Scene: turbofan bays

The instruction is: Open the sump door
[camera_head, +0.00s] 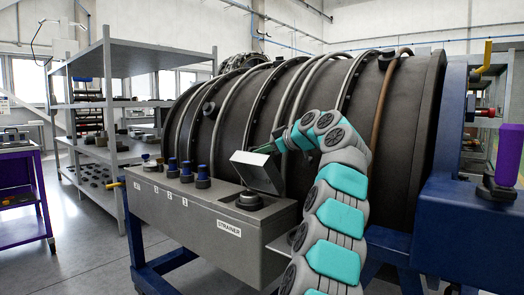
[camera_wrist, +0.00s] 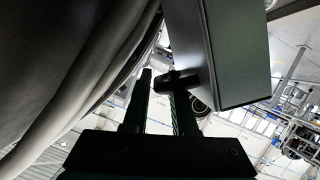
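The sump door looks to be the grey flap (camera_head: 258,172) on the box labelled STRAINER (camera_head: 228,236). It stands tilted up, showing the opening and a round dark fitting (camera_head: 249,201) below. My gripper (camera_head: 271,148) is at the flap's upper right edge, its fingertips partly hidden behind it. In the wrist view, the flap is the grey panel (camera_wrist: 232,55) at right, with a short dark handle (camera_wrist: 178,82) sticking out towards my fingers. My gripper (camera_wrist: 161,86) has its two fingers apart. The handle crosses the right finger near its tip; I cannot tell whether they touch.
A large dark ribbed engine casing (camera_head: 330,90) stands close behind the box. Several blue-and-black caps (camera_head: 186,172) line the box top at left. A grey shelf rack (camera_head: 110,100) and a purple cart (camera_head: 20,190) stand at left. The floor (camera_head: 90,255) between them is clear.

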